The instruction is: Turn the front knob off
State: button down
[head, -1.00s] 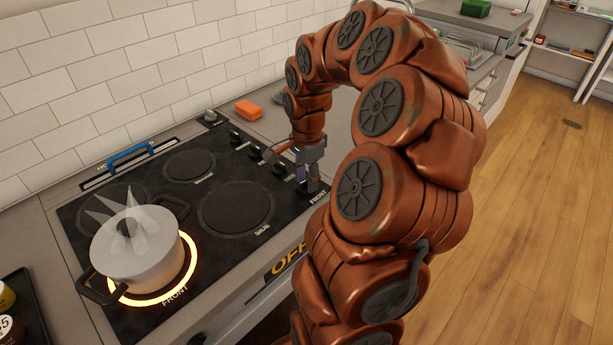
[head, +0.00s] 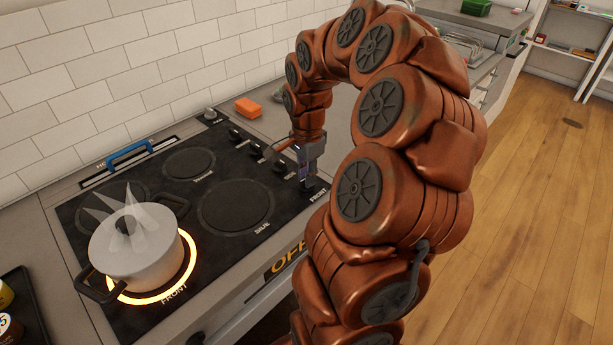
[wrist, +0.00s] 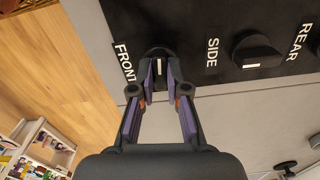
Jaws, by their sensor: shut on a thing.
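The front knob (wrist: 159,54) is black with a white mark, beside the label FRONT in the wrist view. My gripper (wrist: 160,74) has its two purple-padded fingers on either side of the knob, shut on it. In the head view my gripper (head: 309,181) points down at the front right corner of the black stovetop (head: 215,238), and its fingers hide most of the knob. The front burner (head: 188,262) glows orange under a steaming pot (head: 137,250).
The side knob (wrist: 257,52) stands right of the front knob in the wrist view, with the rear label beyond it. An orange sponge (head: 248,108) lies behind the stovetop. A dark tray (head: 30,318) stands at the lower left. Wooden floor is open at the right.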

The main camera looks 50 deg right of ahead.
jog(key=n+b, duration=0.3)
jog(key=shift+f+n, duration=0.2)
jog(key=shift+n, duration=0.1)
jog(key=n+b, duration=0.3)
jog(key=n, duration=0.2)
jog(key=shift+r, duration=0.15)
jog(key=n+b, duration=0.2)
jog(key=n, duration=0.8)
jog(key=shift+r+n, duration=0.1)
jog(key=shift+n, duration=0.2)
jog(key=c, duration=1.2)
grip_release()
jog(key=shift+o, duration=0.2)
notch_tip(320, 180, up, 12)
